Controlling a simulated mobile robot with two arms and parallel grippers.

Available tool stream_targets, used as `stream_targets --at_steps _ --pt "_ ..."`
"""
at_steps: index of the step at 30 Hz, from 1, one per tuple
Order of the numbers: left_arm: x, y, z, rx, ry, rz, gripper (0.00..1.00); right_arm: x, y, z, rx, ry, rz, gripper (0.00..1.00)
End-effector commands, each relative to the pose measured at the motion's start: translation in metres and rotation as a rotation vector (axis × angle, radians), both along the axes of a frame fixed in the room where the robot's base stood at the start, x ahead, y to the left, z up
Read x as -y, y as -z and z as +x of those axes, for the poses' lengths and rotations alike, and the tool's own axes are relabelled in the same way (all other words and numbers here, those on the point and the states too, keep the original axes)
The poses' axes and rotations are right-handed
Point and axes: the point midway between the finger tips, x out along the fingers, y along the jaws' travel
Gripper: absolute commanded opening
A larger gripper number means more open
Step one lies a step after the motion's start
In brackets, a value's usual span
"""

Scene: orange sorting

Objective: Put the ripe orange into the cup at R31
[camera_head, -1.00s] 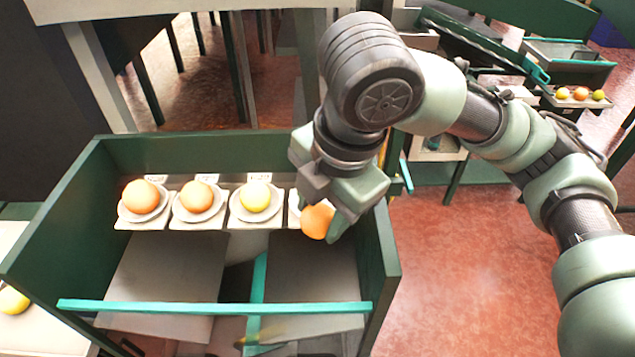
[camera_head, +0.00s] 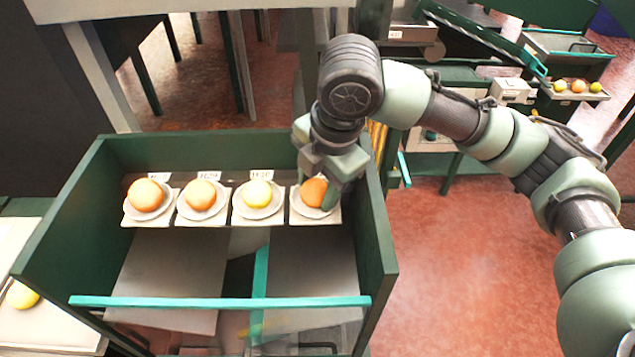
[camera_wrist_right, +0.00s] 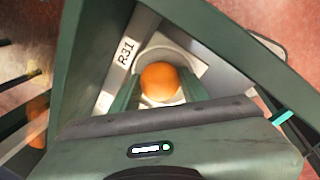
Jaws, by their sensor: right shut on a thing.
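My right gripper (camera_head: 329,188) is shut on an orange fruit (camera_head: 313,191) at the rightmost cup (camera_head: 328,213) in the green crate. In the right wrist view the orange (camera_wrist_right: 160,82) sits between the fingers, over the pale round cup (camera_wrist_right: 187,60). The label R31 (camera_wrist_right: 126,52) is beside that cup. I cannot tell whether the orange touches the cup bottom. My left gripper is not in view.
The other cups in the row hold two orange fruits (camera_head: 146,195) (camera_head: 200,194) and a yellow one (camera_head: 258,193). The crate's green right wall (camera_head: 376,225) is close to my gripper. A teal bar (camera_head: 220,302) crosses the front.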

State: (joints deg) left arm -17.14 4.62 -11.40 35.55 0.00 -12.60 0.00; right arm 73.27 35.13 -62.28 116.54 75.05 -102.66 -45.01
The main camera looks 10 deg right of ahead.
Motion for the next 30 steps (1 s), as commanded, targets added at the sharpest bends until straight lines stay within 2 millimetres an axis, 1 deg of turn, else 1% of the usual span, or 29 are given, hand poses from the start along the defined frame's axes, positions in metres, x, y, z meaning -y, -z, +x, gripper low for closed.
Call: stream_targets --at_steps 3,4,6,14,17,20,27,30 --pt "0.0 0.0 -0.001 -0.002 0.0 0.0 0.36 0.0 0.003 0.0 0.0 0.0 0.001 0.0" --pt "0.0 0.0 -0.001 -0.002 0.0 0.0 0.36 0.0 0.003 0.0 0.0 0.0 0.001 0.5" --pt "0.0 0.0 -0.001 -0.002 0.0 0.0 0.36 0.0 0.003 0.0 0.0 0.0 0.0 0.66" --pt "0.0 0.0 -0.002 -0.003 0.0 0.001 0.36 0.0 0.002 0.0 0.0 0.001 0.0 0.66" --pt "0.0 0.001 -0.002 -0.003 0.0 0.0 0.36 0.0 -0.001 0.0 0.002 0.0 0.0 0.66" --pt "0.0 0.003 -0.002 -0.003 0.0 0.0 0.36 0.001 -0.012 -0.001 0.005 0.001 0.003 0.66" --pt "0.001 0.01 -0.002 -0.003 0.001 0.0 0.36 0.006 -0.052 -0.01 0.005 0.001 0.002 0.66" --pt "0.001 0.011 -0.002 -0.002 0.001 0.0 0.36 0.007 -0.064 -0.012 0.003 0.001 0.001 0.66"
